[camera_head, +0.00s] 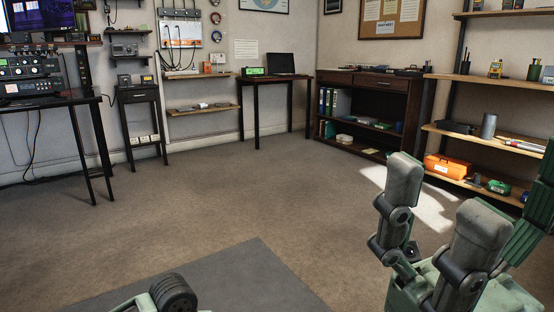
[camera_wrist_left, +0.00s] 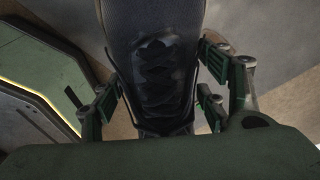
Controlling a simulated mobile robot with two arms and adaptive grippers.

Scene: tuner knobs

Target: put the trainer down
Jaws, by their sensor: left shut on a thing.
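The trainer (camera_wrist_left: 155,28) is a dark grey shoe with black lacing, seen close up in the left wrist view. My left gripper (camera_wrist_left: 160,98) is shut on it, with green-and-grey fingers on both sides. The trainer's far end runs out of the top of that view, and its near end is hidden behind my gripper's body. In the head view only a green part and a dark ribbed rounded piece show at the bottom left; I cannot tell whether that piece is the trainer. My right gripper (camera_head: 440,205) is open and empty at the bottom right.
A dark grey mat (camera_head: 215,285) lies on the brown carpet (camera_head: 230,200), which is clear ahead. A radio desk (camera_head: 50,102) stands at left, a small laptop table (camera_head: 265,79) at the back, a dark cabinet (camera_head: 365,92) and wooden shelves (camera_head: 480,84) at right.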

